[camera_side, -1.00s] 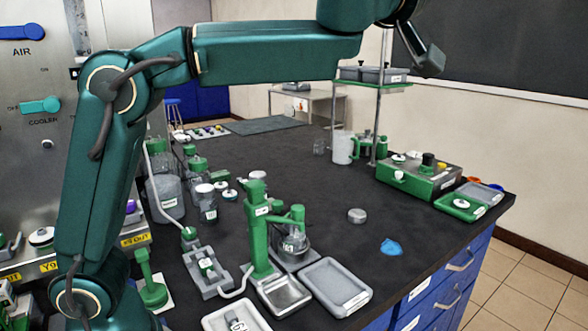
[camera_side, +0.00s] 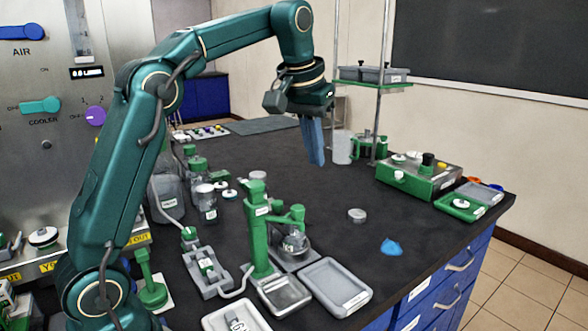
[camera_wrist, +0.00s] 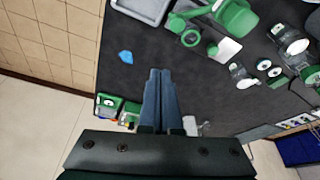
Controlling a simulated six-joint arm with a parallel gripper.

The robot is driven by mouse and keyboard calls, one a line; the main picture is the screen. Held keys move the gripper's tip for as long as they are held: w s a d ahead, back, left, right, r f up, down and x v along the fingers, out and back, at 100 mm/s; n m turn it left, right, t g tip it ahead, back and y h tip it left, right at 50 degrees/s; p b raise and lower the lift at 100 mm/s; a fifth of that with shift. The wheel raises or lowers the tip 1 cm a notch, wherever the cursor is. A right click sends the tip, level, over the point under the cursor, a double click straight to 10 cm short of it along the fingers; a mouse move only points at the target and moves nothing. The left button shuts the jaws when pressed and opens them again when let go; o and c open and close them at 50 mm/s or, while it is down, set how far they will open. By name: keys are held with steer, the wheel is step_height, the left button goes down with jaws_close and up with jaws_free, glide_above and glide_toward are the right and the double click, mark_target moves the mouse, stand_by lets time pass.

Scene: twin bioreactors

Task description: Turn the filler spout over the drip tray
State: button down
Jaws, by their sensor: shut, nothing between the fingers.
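The green filler (camera_side: 256,230) stands near the front of the dark bench. Its green spout arm (camera_side: 284,223) points right, above a glass flask (camera_side: 293,243) on a grey base, not above the metal tray. That shiny square metal tray (camera_side: 285,294), apparently the drip tray, lies in front of the filler post. My gripper (camera_side: 317,162) is shut and empty, pointing down, high above the bench and behind the filler. In the wrist view the closed blue fingers (camera_wrist: 158,75) show in the middle, with the green filler (camera_wrist: 235,18) at the top, partly cut off.
A grey tray (camera_side: 336,286) lies right of the metal tray. A grey fixture (camera_side: 206,271) and a green stand (camera_side: 151,288) are left of it. A round metal lid (camera_side: 357,215) and a blue piece (camera_side: 391,247) lie to the right.

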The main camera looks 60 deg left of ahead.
mark_target(276, 217)
step_height(276, 217, down, 10)
steer(key=a, duration=0.2)
steer(key=shift+s+r+n, duration=0.2)
steer(key=shift+s+n, duration=0.15)
steer(key=shift+n, duration=0.05)
stand_by(0.4)
steer(key=shift+a, duration=0.1)
